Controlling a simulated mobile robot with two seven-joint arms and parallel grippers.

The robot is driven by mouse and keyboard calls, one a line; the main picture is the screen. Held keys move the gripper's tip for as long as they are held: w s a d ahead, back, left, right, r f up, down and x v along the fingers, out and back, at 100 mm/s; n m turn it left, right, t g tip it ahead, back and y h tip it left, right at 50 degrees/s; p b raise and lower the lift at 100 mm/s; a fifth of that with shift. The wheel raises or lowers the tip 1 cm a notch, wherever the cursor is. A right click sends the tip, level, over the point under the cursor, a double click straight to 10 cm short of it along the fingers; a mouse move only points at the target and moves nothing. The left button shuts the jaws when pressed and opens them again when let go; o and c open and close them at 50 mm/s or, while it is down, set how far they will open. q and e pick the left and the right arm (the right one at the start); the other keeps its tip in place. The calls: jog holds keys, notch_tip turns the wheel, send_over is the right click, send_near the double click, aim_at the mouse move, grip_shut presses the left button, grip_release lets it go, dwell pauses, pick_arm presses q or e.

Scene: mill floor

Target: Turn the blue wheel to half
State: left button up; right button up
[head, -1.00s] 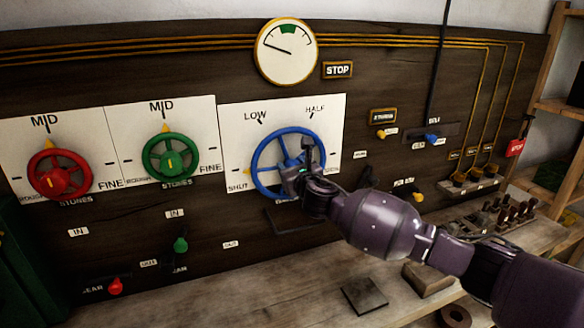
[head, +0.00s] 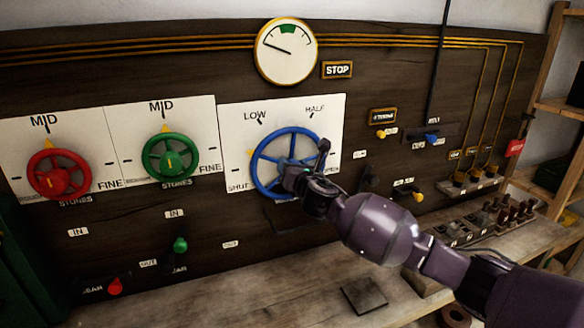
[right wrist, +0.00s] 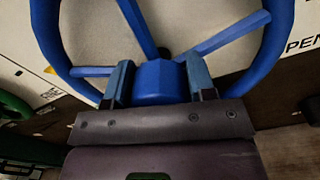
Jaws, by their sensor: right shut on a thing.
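The blue wheel (head: 262,148) is mounted on a white plate (head: 236,118) marked SHUT, LOW and HALF. Its yellow pointer shows at the wheel's left rim, between SHUT and LOW. My right gripper (head: 304,165) is at the wheel, its fingers on either side of the hub and covering part of the wheel's right side. In the right wrist view the two fingers (right wrist: 160,84) are closed about the blue hub, with spokes running out to the rim. My left gripper is not in view.
A red wheel (head: 44,176) and a green wheel (head: 153,160) sit on plates to the left, both with pointers near MID. A round gauge (head: 285,52) is above. Small levers (head: 432,138) are to the right, and a wooden bench (head: 230,298) runs below.

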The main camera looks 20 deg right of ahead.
jog(key=m, duration=0.4)
jog(key=shift+f+m, duration=0.1)
jog(key=shift+m, duration=0.2)
jog(key=m, duration=0.4)
jog(key=shift+m, duration=0.4)
jog(key=m, duration=0.4)
jog(key=shift+d+f+m, duration=0.1)
jog(key=shift+m, duration=2.5)
jog(key=o, duration=0.9)
jog(key=shift+s, duration=0.1)
jog(key=s+b, duration=0.1)
jog(key=s, duration=0.9)
jog(key=shift+s+d+f, duration=0.1)
jog(key=shift+s+d, duration=0.05)
jog(key=shift+s, duration=0.15)
